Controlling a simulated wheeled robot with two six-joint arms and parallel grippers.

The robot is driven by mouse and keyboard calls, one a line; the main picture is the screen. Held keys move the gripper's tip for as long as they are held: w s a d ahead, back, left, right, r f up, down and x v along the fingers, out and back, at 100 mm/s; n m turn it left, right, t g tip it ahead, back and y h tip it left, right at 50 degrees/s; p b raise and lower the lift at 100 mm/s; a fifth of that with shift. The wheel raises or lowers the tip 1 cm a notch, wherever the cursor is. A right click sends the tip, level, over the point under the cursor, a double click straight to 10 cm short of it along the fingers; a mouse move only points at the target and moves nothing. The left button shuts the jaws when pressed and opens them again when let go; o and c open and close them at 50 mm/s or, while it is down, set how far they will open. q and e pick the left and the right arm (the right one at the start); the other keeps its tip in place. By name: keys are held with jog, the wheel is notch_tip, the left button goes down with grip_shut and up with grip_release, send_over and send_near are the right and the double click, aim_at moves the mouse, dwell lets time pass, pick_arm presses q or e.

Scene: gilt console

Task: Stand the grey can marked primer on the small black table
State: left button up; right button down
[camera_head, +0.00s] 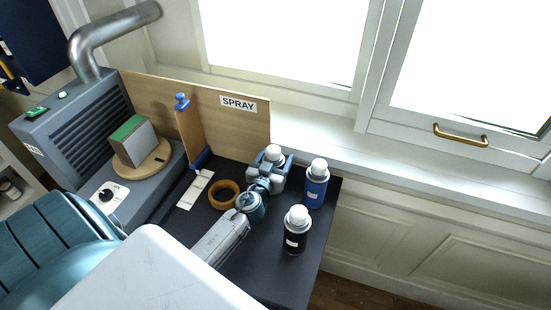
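A can with a white cap (274,152) is at the back of a black tabletop (265,270). My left gripper (270,166) is around this can, one finger on each side. The gripper hides most of the can's body, so its colour and marking cannot be read, and I cannot tell whether the fingers press on it or whether its base touches the surface. A blue can (316,190) with a white cap stands to its right. A black can (294,241) with a white cap stands nearer the front. My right gripper is not in view.
A brown ring (223,195) and a pale strip (195,190) lie left of my gripper. A wooden panel labelled SPRAY (238,104) stands behind. A grey machine (75,125) with a pipe is at the left. The window sill (400,170) runs behind the right side.

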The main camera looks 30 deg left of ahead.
pick_arm(q)
jog(key=shift+o, duration=0.7)
jog(key=shift+r, duration=0.1)
jog(key=shift+r, duration=0.15)
jog(key=b+v, duration=0.4)
jog(key=v, duration=0.8)
jog(key=shift+b, duration=0.3)
